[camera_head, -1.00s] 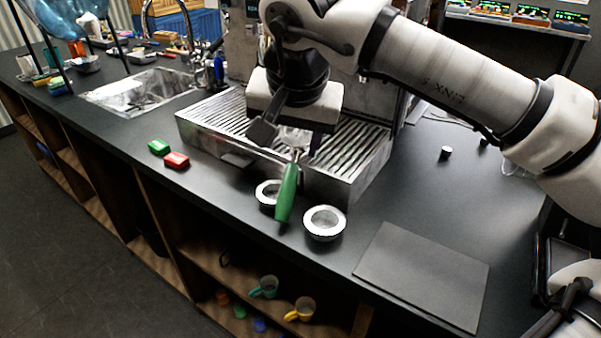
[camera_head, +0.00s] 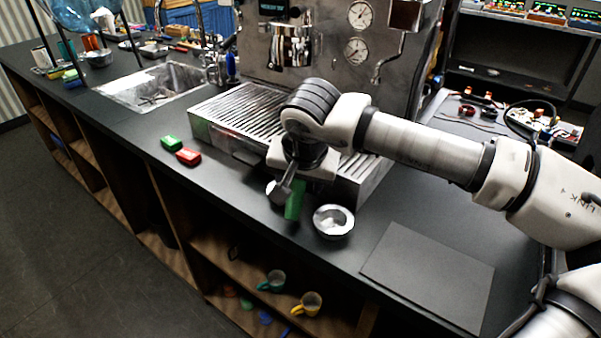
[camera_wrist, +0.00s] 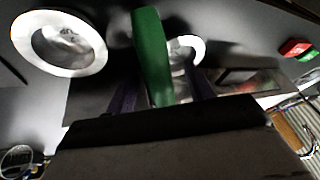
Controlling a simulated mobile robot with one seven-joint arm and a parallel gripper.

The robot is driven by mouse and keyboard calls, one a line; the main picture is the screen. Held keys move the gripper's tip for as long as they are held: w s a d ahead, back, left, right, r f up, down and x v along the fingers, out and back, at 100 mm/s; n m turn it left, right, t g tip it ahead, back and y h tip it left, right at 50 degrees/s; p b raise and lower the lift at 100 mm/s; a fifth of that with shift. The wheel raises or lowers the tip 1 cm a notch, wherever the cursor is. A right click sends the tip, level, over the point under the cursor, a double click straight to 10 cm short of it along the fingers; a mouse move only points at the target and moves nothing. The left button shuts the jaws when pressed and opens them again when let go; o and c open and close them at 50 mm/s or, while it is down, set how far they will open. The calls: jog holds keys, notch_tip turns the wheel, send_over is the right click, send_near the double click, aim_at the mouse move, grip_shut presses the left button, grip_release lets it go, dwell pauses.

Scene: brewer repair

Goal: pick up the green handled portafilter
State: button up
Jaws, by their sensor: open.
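The green handle of the portafilter (camera_head: 294,206) shows below my gripper (camera_head: 286,190) in the head view, near the counter's front edge. The portafilter's metal head is hidden behind my wrist. In the wrist view the green handle (camera_wrist: 151,55) rises between the two dark fingers of my gripper (camera_wrist: 163,92). The fingers are open, one on each side of the handle; I cannot tell whether either touches it.
A metal basket (camera_head: 333,221) stands on the counter just right of the handle. The drip tray (camera_head: 236,114) lies behind. A green block (camera_head: 171,143) and red block (camera_head: 188,157) sit left; a dark mat (camera_head: 430,275) lies right.

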grip_shut()
dwell(0.3)
jog(key=shift+r, duration=0.1)
notch_tip(320, 180, up, 20)
jog(key=shift+b, duration=0.4)
dwell(0.4)
jog(key=c, duration=0.8)
grip_release()
grip_shut()
